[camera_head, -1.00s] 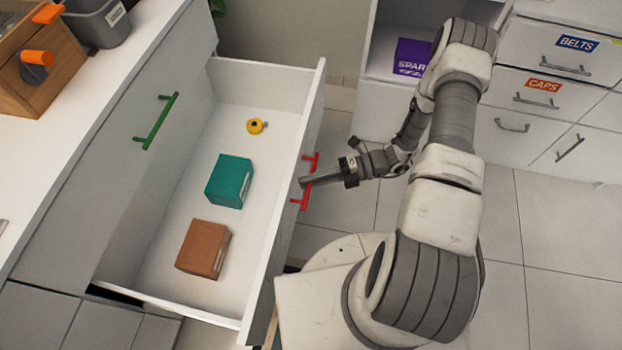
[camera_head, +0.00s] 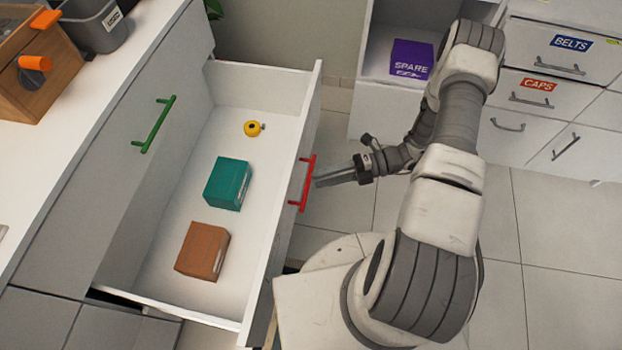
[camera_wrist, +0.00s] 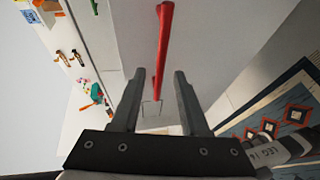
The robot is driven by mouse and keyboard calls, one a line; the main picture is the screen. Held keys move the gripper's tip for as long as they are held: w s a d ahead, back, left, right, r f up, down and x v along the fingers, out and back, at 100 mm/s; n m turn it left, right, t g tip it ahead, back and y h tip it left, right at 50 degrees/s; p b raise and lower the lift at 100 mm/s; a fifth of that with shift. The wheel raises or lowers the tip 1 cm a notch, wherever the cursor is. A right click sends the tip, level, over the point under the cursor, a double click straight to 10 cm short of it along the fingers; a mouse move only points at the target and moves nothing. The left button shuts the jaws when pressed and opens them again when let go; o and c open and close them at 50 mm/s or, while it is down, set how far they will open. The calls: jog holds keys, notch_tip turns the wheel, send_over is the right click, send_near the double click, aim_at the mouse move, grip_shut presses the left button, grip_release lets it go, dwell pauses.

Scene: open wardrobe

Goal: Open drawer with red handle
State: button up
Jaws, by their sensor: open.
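The drawer with the red handle (camera_head: 307,183) is pulled well out from the white cabinet. Inside the drawer (camera_head: 185,312) lie a teal box (camera_head: 226,183), a brown box (camera_head: 202,251) and a small yellow round object (camera_head: 253,128). My gripper (camera_head: 318,181) is just to the right of the red handle, with a small gap between them. In the wrist view the open, empty fingers (camera_wrist: 155,100) point at the drawer front, and the red handle (camera_wrist: 164,45) shows ahead of them, apart from both.
A wooden box (camera_head: 35,70) and grey bin (camera_head: 95,22) stand on the counter. At the back are a purple box (camera_head: 411,58) and drawers labelled BELTS (camera_head: 572,43) and CAPS (camera_head: 538,84). Tiled floor lies open at right.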

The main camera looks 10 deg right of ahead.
jog(key=d+r, duration=0.2)
jog(key=d, duration=1.1)
jog(key=shift+r+p, duration=0.2)
jog(key=shift+p, duration=0.25)
